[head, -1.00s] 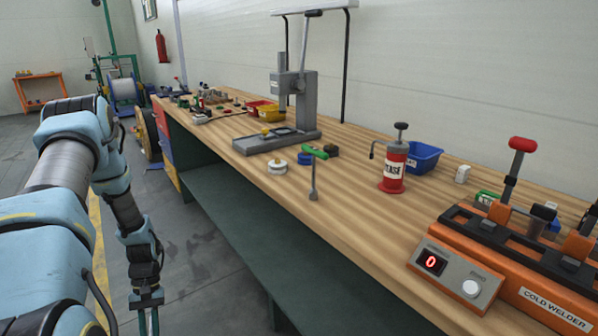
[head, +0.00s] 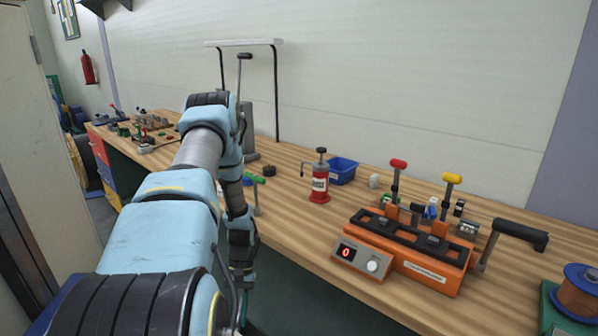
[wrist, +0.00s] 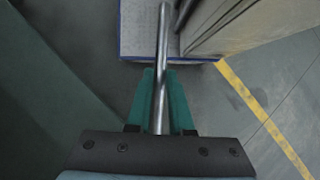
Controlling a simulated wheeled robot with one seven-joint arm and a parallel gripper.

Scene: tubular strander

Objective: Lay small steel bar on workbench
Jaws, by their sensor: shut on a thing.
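A small steel bar (wrist: 161,60) shows in the wrist view, a thin shiny rod held between the teal fingers of my gripper (wrist: 160,95). My gripper is shut on it, and the bar sticks out beyond the fingertips. In the head view my arm hangs down in front of the workbench (head: 330,225), with its end at the bench's front edge. The gripper's fingers and the bar are hard to make out there.
On the bench stand an orange cold welder (head: 405,245), a red grease pump (head: 319,180), a blue bin (head: 342,170) and a green-handled tool (head: 255,181). Bare wood lies between the tool and the welder. A pale cabinet (head: 45,150) stands at the left.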

